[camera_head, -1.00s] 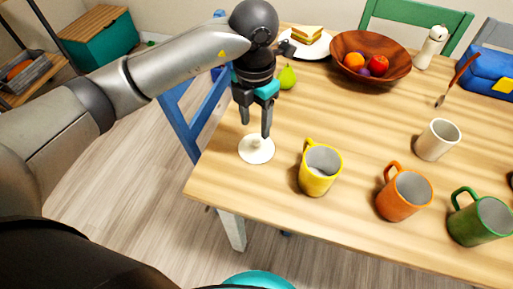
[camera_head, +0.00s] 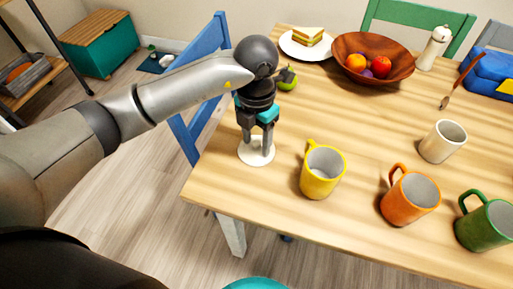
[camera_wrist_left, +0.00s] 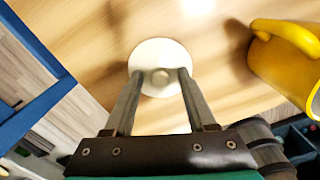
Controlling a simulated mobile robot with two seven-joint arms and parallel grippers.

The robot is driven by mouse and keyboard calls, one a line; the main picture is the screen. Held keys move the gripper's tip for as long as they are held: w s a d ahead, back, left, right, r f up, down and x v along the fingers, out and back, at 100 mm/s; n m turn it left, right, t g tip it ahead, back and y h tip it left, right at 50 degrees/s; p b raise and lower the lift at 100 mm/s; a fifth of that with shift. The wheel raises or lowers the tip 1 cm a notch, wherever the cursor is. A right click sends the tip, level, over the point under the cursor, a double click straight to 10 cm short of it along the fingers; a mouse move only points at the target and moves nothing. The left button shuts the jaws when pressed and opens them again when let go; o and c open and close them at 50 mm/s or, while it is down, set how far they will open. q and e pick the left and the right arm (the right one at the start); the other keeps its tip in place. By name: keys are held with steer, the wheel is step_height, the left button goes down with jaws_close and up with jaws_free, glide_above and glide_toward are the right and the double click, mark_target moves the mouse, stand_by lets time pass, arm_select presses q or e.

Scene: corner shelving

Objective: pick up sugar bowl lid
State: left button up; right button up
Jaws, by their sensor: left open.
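The sugar bowl lid is a white round disc (camera_head: 257,156) lying on the wooden table near its left edge. It also shows in the left wrist view (camera_wrist_left: 160,62), with a small round knob in its middle. My left gripper (camera_head: 257,145) points down right over the lid. In the wrist view its two fingers are apart, one on each side of the knob, with nothing held. I cannot tell whether the fingertips touch the lid. My right gripper is not in view.
A yellow mug (camera_head: 322,172) stands close to the right of the lid. An orange mug (camera_head: 410,197), a green mug (camera_head: 486,222) and a white cup (camera_head: 442,142) stand further right. A pear (camera_head: 288,80) is behind my gripper. A blue chair (camera_head: 205,75) is beyond the left edge.

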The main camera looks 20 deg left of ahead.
arm_select(q)
jaws_close()
stand_by(0.3)
stand_by(0.4)
